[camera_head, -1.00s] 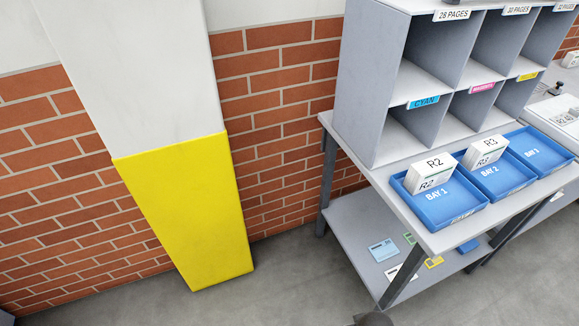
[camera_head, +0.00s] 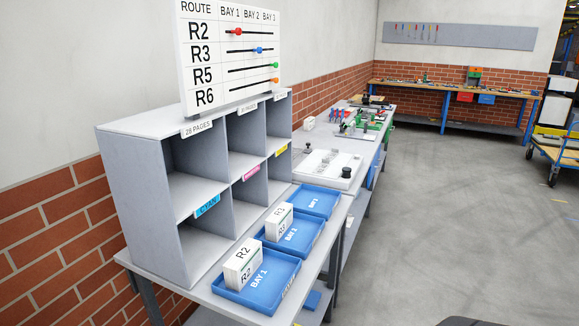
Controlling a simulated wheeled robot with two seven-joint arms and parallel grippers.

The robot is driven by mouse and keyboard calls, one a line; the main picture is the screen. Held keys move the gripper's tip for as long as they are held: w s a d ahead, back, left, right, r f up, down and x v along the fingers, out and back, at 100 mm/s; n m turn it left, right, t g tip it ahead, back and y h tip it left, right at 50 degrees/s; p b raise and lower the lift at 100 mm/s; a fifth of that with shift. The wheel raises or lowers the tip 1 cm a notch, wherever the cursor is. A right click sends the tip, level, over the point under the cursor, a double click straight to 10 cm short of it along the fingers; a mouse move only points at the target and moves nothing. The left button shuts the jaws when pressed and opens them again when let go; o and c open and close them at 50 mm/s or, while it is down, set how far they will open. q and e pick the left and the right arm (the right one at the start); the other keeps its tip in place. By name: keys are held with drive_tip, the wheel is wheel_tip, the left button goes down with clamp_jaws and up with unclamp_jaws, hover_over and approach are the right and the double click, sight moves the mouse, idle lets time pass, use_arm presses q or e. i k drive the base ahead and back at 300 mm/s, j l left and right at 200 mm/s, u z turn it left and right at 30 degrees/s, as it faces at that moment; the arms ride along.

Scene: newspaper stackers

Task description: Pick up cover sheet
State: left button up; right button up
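I cannot pick out a cover sheet for certain in the head view. A grey rack of cubbyholes (camera_head: 137,185) stands on the near bench, with page labels above and cyan, magenta and yellow labels between its rows. The cubbyholes that I can see into look empty. A white block marked R2 (camera_head: 242,264) stands in bay 1, and one marked R3 (camera_head: 278,222) in bay 2. Bay 3 looks empty. Neither gripper is in view.
A route board (camera_head: 215,60) with coloured sliders stands on the rack. A white flat device (camera_head: 327,168) and several tools lie farther along the bench. A workbench (camera_head: 420,88) lines the back wall, and a cart (camera_head: 553,150) stands at right. The grey floor (camera_head: 450,210) between is clear.

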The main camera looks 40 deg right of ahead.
sight(323, 165)
drive_tip(key=z, duration=1.6)
drive_tip(key=i+l, duration=0.3)
drive_tip(key=i+l+u, duration=0.15)
drive_tip(key=l, duration=0.35)
drive_tip(key=i+l, duration=0.4)
drive_tip(key=i+u, duration=0.2)
drive_tip(key=i, duration=0.75)
drive_tip(key=i+l+z, duration=0.1)
drive_tip(key=l+z, duration=0.2)
drive_tip(key=i+l+z, duration=0.15)
drive_tip(key=l+z, duration=0.15)
drive_tip(key=i+l+z, duration=0.15)
drive_tip(key=l+z, duration=0.15)
drive_tip(key=l, duration=0.15)
drive_tip(key=i+l+z, duration=0.15)
drive_tip(key=i+z, duration=0.25)
drive_tip(key=i, duration=0.6)
drive_tip(key=i+l+u, duration=0.15)
drive_tip(key=i+u, duration=0.15)
drive_tip(key=i, duration=1.4)
